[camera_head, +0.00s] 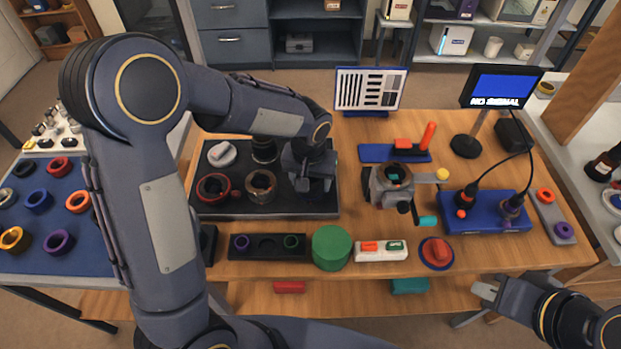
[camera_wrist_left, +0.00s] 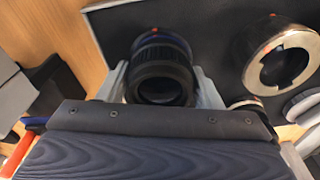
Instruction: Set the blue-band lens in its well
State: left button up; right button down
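A black lens barrel (camera_wrist_left: 162,68) with a red dot on its rim stands between the two fingers of my left gripper (camera_wrist_left: 163,88) in the left wrist view. The fingers flank it closely, but I cannot tell whether they press on it. In the head view my left gripper (camera_head: 314,183) is low over the right end of the dark tray (camera_head: 285,208) and hides most of this lens. A black three-well holder (camera_head: 239,254) has a purple ring at left, an empty-looking middle and a green ring at right. My right gripper (camera_head: 487,291) is off the table's front edge, its opening unclear.
The tray also bears a dark lens (camera_head: 264,149), a metal-rimmed ring (camera_head: 261,186), a red-marked ring (camera_head: 214,188) and a pale cap (camera_head: 222,153). A green cylinder (camera_head: 331,248) stands right of the holder. A clamp device (camera_head: 391,184) stands right of the tray.

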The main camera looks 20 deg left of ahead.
pick_arm(q)
jog(key=o, duration=0.4)
jog(key=r, duration=0.7)
jog(key=shift+s, duration=0.35)
jog(key=shift+s+r, duration=0.15)
jog(key=shift+r, duration=0.3)
